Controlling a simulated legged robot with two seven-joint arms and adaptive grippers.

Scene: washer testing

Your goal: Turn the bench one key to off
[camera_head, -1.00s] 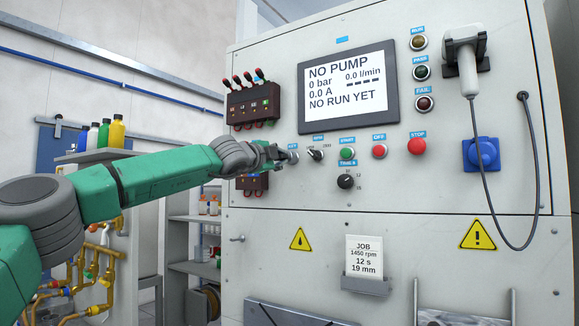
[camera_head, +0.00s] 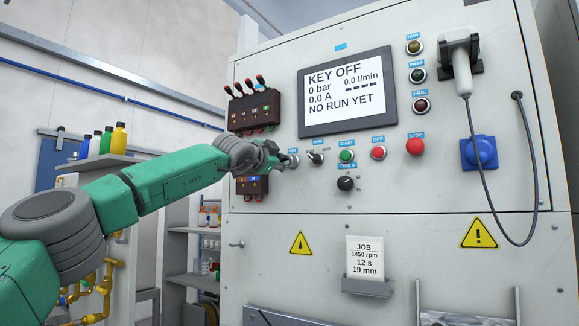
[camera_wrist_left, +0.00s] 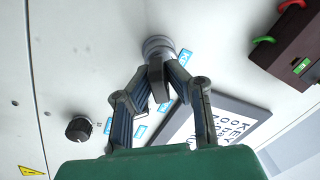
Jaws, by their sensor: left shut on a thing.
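The key switch (camera_wrist_left: 158,47) is a round grey metal switch on the bench panel, beside a blue label. My left gripper (camera_wrist_left: 156,72) is shut on its key part, with both fingertips together over it. In the head view the left gripper (camera_head: 280,160) reaches the panel at the key switch (camera_head: 293,160), and its fingers partly hide it. The screen (camera_head: 347,91) reads KEY OFF, 0 bar, 0.0 A, 0.0 l/min and NO RUN YET. My right gripper is not in view.
Right of the key are the rpm switch (camera_head: 316,158), green start button (camera_head: 346,156), red off button (camera_head: 378,153), red stop button (camera_head: 415,147) and black timer knob (camera_head: 345,184). A dark lead block (camera_head: 254,108) sits above the gripper. A cable (camera_head: 487,190) hangs at right.

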